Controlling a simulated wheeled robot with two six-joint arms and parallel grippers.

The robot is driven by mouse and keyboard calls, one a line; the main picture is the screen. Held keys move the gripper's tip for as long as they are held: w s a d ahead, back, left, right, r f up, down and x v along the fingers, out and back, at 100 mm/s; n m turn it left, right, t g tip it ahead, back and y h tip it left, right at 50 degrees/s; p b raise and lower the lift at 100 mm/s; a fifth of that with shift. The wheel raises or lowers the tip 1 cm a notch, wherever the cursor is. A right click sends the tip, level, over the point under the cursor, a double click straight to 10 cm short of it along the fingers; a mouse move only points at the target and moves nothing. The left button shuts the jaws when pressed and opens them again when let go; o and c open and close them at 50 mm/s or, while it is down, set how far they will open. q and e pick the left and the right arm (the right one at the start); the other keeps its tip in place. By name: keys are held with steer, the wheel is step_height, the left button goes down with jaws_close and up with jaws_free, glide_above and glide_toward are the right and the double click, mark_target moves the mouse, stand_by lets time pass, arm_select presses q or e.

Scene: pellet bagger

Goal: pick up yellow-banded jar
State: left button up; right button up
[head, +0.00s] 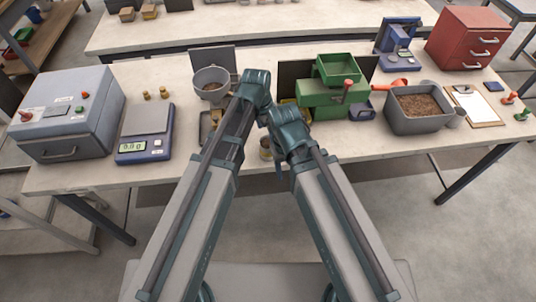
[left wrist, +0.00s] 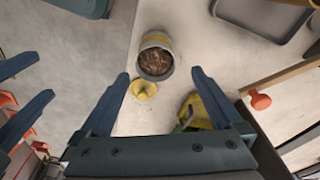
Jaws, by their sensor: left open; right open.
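The yellow-banded jar (left wrist: 157,40) stands in the left wrist view, grey with a yellow band and an open top showing brown pellets. In the head view a small jar-like thing (head: 265,149) shows between my arms, mostly hidden by them. My left gripper (left wrist: 161,73) is open and empty, its fingers on either side of the jar's near rim in that picture, apart from it. My right gripper (left wrist: 42,75) shows at the left of the left wrist view, open, with nothing seen between its fingers. In the head view, my arms hide most of both grippers.
A small yellow knobbed piece (left wrist: 143,89) lies close to the jar. A yellow item (left wrist: 197,110) and a red knob (left wrist: 260,101) are to the right. The head view shows a scale (head: 146,133), funnel (head: 211,83), green machine (head: 330,95) and pellet bin (head: 418,123).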

mark_target(267, 138)
arm_select(q)
steer(key=f+b, duration=0.3)
steer(key=f, duration=0.1)
steer(key=shift+w+d, duration=0.1)
steer(key=shift+d, duration=0.15)
steer(key=f+b, duration=0.5)
steer(key=shift+s+d+f, duration=0.15)
steer(key=shift+s+d, duration=0.05)
steer(key=shift+d, duration=0.05)
jaws_close()
